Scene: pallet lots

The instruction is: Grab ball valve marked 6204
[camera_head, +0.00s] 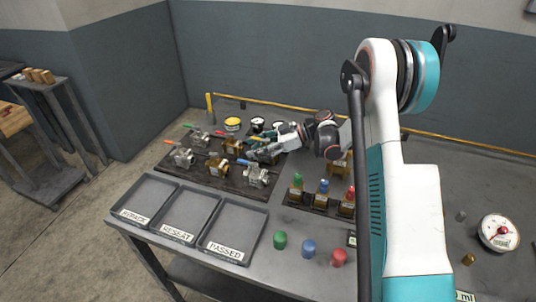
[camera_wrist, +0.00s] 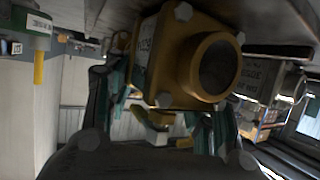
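Several ball valves, steel and brass, stand on a dark board on the table. My gripper (camera_head: 260,143) reaches in low from the right over the board, in the head view. A brass valve (camera_head: 232,146) stands just left of it, and a steel valve with a blue handle (camera_head: 257,175) stands in front. In the wrist view, a brass valve body (camera_wrist: 190,60) with a round port is very close, at my teal fingers (camera_wrist: 165,115), which are spread apart. Its white label is tilted and partly seen; I cannot read the number surely. Whether the fingers touch the valve is unclear.
Three grey trays in front are labelled REPACK (camera_head: 146,181), RESEAT (camera_head: 191,190) and PASSED (camera_head: 259,218); they look empty. Green, blue and red pieces stand right of them. A gauge (camera_head: 498,232) lies at the far right. A wall bounds the table's back.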

